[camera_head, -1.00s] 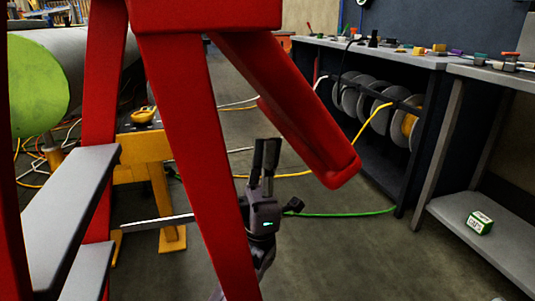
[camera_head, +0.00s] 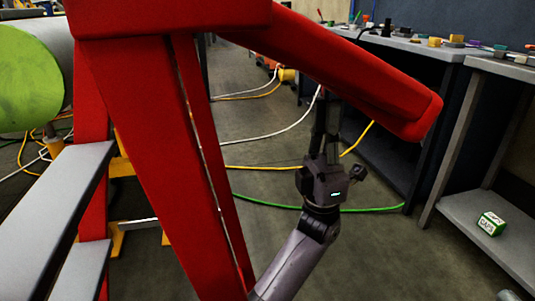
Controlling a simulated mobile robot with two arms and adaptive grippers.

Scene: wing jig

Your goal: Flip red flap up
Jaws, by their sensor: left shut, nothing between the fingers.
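The red flap (camera_head: 345,68) juts out to the right from the top of a red frame (camera_head: 150,130) and slopes down toward its free end. My left gripper (camera_head: 328,108) is upright under the flap, with its fingers pointing up. The fingers are shut with nothing between them. Their tips are at the flap's lower edge and partly hidden by it; I cannot tell whether they touch. My right gripper does not show.
Grey steps (camera_head: 50,215) are on the red frame at the left. A workbench (camera_head: 400,42) with small items stands at the back right, and a shelf (camera_head: 470,215) holds a green-and-white box (camera_head: 492,223). A green cable (camera_head: 375,210) and other cables cross the floor.

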